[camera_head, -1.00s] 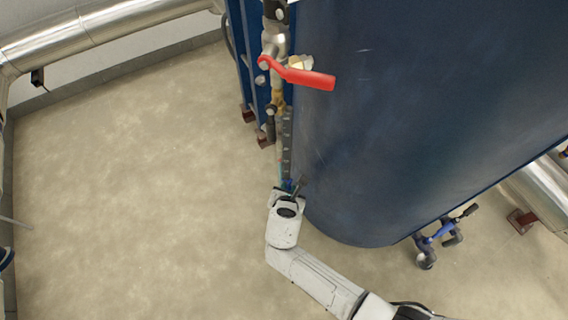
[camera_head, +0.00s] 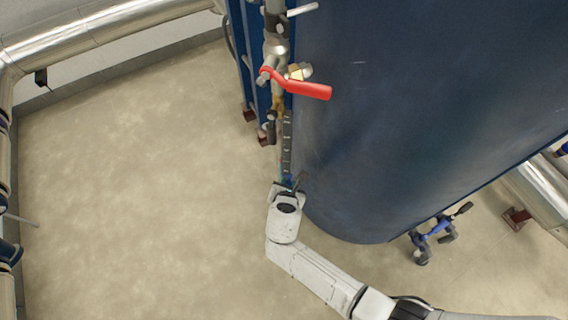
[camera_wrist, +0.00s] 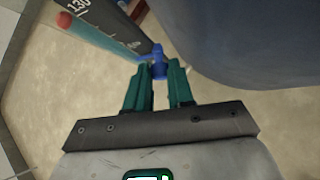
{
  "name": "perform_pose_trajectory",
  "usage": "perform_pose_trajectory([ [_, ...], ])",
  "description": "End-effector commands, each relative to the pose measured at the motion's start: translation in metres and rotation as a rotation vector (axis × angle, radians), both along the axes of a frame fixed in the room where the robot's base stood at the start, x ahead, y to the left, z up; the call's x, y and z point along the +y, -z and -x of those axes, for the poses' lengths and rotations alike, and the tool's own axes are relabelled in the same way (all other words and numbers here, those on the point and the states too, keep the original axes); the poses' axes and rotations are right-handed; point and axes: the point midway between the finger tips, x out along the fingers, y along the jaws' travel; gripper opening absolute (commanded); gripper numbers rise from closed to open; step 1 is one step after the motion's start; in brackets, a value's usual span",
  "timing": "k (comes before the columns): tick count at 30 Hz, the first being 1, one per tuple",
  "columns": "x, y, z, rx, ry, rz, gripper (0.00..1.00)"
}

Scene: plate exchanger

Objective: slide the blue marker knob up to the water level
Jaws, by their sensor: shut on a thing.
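The blue marker knob (camera_wrist: 158,68) sits between my gripper's (camera_wrist: 159,72) green fingertips in the wrist view, and the gripper is shut on it. The knob is beside a dark scale strip (camera_wrist: 95,22) with white marks and the number 130. A tube with a red part (camera_wrist: 64,20) runs alongside the scale. In the head view my gripper (camera_head: 287,184) is at the lower part of the scale strip (camera_head: 287,142), beside the tank. The knob is mostly hidden there. I cannot make out the water level.
A large dark blue tank (camera_head: 410,110) stands right of the scale. A red-handled valve (camera_head: 305,88) is above my gripper. A blue-handled valve (camera_head: 437,230) is low at the right. Open floor (camera_head: 130,180) lies to the left.

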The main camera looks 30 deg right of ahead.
Motion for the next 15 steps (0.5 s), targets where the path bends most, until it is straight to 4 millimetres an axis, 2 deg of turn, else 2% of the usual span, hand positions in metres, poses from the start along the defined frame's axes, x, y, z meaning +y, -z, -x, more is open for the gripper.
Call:
perform_pose_trajectory([
  [15,0.000,-0.016,-0.001,-0.002,-0.001,0.000,0.00],
])
